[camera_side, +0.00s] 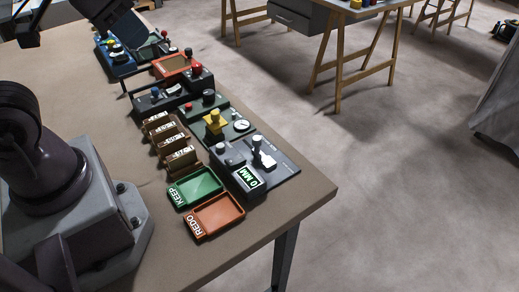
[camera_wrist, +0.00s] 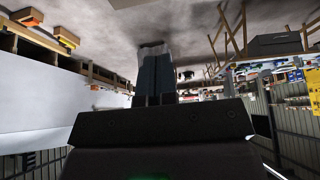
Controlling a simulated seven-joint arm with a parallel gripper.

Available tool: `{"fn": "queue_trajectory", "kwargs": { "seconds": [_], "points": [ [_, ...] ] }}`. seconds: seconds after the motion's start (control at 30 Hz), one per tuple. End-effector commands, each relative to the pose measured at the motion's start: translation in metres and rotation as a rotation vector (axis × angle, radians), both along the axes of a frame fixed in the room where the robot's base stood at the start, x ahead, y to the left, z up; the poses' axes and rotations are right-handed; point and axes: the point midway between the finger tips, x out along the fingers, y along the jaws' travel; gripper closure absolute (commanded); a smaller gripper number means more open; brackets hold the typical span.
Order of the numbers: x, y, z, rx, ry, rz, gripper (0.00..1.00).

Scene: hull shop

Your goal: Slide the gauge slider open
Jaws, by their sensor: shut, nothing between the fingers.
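The gauge is a dark grey plate (camera_side: 285,168) near the right end of the bench. It carries a lit display (camera_side: 247,178) that appears to read 0 MM. A pale upright knob (camera_side: 259,148), which looks like the slider's handle, stands on the plate, and a small grey round knob (camera_side: 221,147) is at its left. My gripper (camera_wrist: 154,48) shows in the wrist view with its fingers together and nothing between them. It is aimed at the room and floor, away from the gauge. In the side view the gripper's fingers cannot be made out.
A green KEEP tray (camera_side: 195,187) and an orange REDO tray (camera_side: 217,215) lie in front of the gauge. A yellow-knobbed device (camera_side: 214,122) and other panels continue along the bench. The near bench top (camera_side: 75,110) is clear.

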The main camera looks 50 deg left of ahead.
Motion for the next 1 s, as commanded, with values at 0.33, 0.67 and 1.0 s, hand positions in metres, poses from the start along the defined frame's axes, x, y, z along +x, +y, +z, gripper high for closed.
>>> {"fn": "queue_trajectory", "kwargs": {
  "seconds": [0.33, 0.67, 1.0],
  "points": [
    [0.007, 0.001, -0.017, 0.003, 0.094, 0.006, 0.50],
    [0.079, 0.002, -0.072, 0.052, 0.379, -0.100, 0.50],
    [0.162, -0.003, -0.166, 0.103, 0.545, -0.445, 0.50]
  ]
}}
